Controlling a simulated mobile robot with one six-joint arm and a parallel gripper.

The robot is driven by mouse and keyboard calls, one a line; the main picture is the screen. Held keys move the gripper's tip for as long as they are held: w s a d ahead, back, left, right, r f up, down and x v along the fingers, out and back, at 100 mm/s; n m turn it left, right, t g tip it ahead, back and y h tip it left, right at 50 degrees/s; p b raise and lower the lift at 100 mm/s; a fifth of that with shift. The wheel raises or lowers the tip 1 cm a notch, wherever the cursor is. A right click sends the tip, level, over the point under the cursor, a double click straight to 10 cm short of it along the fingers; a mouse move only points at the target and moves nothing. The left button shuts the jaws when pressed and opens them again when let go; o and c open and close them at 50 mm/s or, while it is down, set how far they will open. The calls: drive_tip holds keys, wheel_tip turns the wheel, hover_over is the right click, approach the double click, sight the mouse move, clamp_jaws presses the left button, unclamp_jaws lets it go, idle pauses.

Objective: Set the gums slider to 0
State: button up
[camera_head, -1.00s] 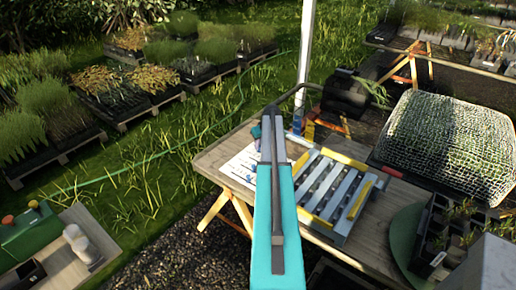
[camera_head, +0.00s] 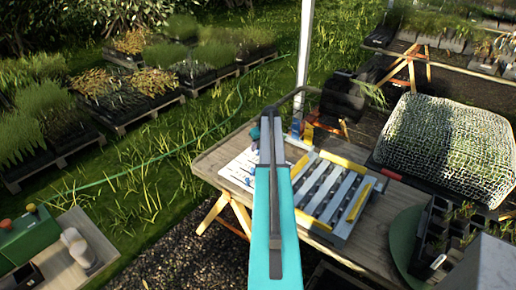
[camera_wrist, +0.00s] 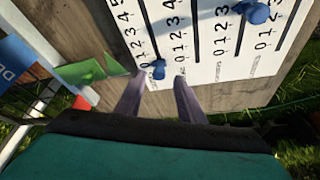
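A white slider board (camera_wrist: 205,72) with numbered scales and dark slots fills the upper wrist view. It also shows on the wooden table in the head view (camera_head: 237,170). One blue knob (camera_wrist: 158,69) sits at the 0 end of the leftmost visible slot. The slot labels are too small to read, so I cannot tell which is gums. My gripper (camera_wrist: 158,78) is open, its two fingers apart on either side of the first knob. I cannot tell whether they touch it.
Blue, green and red tags (camera_wrist: 80,72) stand left of the board. In the head view a grey slatted frame with yellow bars (camera_head: 335,190) lies right of my arm. A mesh-covered mound (camera_head: 448,145) is further right. Grass lies left of the table.

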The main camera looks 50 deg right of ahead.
drive_tip(key=b+v, duration=0.3)
drive_tip(key=v, duration=1)
drive_tip(key=shift+d, duration=0.1)
